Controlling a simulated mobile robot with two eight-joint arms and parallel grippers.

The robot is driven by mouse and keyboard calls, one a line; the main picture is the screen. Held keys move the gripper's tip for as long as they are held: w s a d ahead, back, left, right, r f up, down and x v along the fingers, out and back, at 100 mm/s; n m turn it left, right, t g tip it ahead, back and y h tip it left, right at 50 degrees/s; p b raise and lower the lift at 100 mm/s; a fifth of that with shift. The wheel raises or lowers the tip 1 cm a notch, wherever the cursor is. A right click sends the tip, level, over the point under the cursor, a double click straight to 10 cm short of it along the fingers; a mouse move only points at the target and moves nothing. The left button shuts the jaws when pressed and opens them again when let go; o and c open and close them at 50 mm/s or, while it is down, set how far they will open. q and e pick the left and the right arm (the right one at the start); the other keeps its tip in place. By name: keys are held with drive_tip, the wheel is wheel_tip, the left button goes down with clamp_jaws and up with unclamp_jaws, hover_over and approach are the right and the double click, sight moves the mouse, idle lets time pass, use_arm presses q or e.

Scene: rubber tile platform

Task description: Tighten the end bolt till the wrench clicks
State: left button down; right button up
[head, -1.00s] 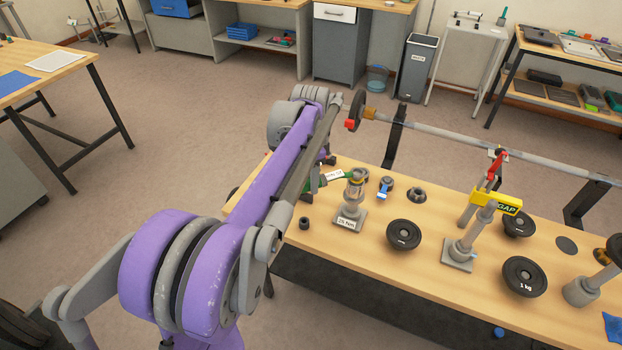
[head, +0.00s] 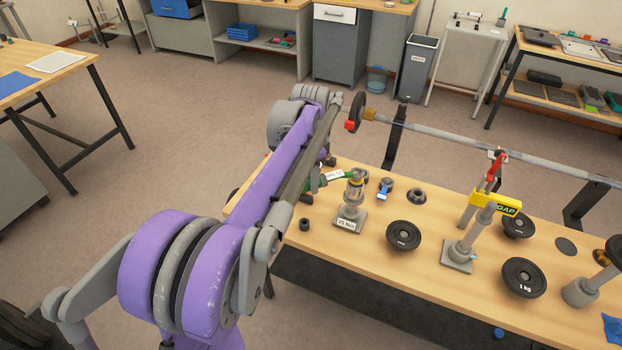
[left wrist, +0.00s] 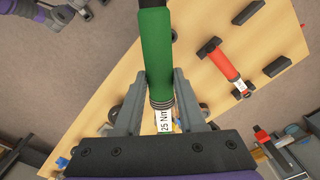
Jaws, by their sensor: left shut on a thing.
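My left gripper (left wrist: 160,110) is shut on the green handle of a torque wrench (left wrist: 156,55), whose white label reads 25 Nm. In the head view the wrench (head: 335,174) is partly hidden by my left arm. It points right, toward the top of a grey post stand (head: 355,190) with a yellow band and a label on its base. The wrench's tip meets or passes behind the post top; I cannot tell if it sits on a bolt. The end bolt itself is not clear. My right gripper is not in view.
Black weight discs (head: 404,235) lie on the wooden bench (head: 375,275). A long bar (head: 450,137) runs behind. A red-handled tool (left wrist: 224,62) lies between black blocks.

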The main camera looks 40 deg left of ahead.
use_arm(q)
drive_tip(key=shift+r+p, duration=0.3)
drive_tip(key=shift+r, duration=0.2)
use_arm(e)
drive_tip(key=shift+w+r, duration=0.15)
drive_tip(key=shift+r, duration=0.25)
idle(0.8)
use_arm(q)
drive_tip(key=shift+r+p, duration=0.9)
drive_tip(key=shift+r, duration=1.1)
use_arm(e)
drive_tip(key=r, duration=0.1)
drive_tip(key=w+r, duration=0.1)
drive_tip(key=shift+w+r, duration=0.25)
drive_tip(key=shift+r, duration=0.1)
use_arm(q)
drive_tip(key=shift+s+f, duration=0.15)
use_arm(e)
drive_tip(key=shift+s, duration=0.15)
